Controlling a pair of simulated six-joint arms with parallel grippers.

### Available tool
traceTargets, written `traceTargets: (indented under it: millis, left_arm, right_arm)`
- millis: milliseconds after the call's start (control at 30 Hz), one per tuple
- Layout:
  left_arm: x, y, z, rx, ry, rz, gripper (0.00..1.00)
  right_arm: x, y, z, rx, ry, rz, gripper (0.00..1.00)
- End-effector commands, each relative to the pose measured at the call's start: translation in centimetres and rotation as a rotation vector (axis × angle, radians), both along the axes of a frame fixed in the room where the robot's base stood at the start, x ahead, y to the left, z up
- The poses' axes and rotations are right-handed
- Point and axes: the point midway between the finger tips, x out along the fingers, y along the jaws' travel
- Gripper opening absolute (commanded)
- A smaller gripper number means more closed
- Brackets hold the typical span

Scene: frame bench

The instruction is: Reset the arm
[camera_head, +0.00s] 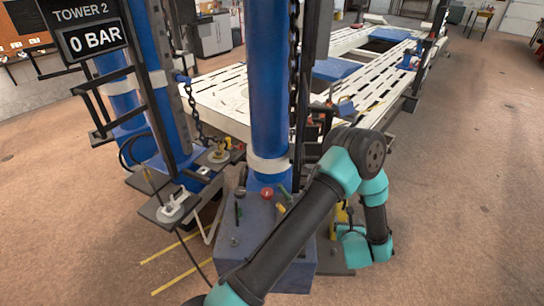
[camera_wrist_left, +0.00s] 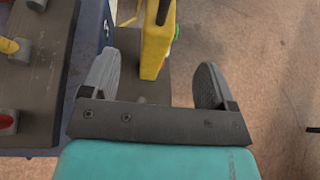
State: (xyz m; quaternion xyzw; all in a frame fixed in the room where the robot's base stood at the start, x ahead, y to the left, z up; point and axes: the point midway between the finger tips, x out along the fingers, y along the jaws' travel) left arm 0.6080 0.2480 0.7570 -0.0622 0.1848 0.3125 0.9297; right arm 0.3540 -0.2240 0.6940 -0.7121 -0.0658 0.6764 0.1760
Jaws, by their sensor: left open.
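My left arm (camera_head: 290,230) comes in from the bottom, bends at its elbow, and reaches down to a teal wrist (camera_head: 354,245) beside the blue control box (camera_head: 262,240). In the left wrist view my left gripper (camera_wrist_left: 158,63) is open, its two grey fingers apart with nothing gripped. A yellow upright piece (camera_wrist_left: 154,45) with a black rod stands beyond and between the fingers. Part of a yellow piece (camera_head: 342,214) also shows behind the arm in the head view. The fingertips are hard to make out in the head view. My right gripper is not in view.
The blue column (camera_head: 270,90) rises from the box, whose top carries a red knob (camera_head: 267,193) and small levers. A sign (camera_head: 93,33) reads "TOWER 2, 0 BAR". A white ramp frame (camera_head: 220,95) stretches behind. The brown floor (camera_head: 470,200) at right is clear.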

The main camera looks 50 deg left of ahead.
Motion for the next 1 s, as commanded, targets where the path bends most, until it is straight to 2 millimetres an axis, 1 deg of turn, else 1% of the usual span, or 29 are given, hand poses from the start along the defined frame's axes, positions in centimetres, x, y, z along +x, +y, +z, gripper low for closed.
traceTargets:
  millis: [500, 633, 767, 867, 1000]
  left_arm:
    - [-0.1, -0.1, 0.0, 0.002, 0.003, -0.002, 0.81]
    - [-0.3, 0.0, -0.2, 0.027, 0.043, -0.038, 0.81]
    - [-0.7, 0.1, -0.9, 0.098, 0.149, -0.138, 0.81]
    - [-1.4, 0.1, -1.6, 0.182, 0.268, -0.262, 0.81]
    - [-2.6, 0.0, -2.8, 0.321, 0.439, -0.474, 0.81]
  right_arm:
    - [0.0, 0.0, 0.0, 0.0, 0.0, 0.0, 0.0]
    - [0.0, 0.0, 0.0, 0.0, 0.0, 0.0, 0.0]
    - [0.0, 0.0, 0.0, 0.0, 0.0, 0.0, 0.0]
    - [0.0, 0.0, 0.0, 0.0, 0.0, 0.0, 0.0]
    - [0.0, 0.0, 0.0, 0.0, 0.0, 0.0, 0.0]
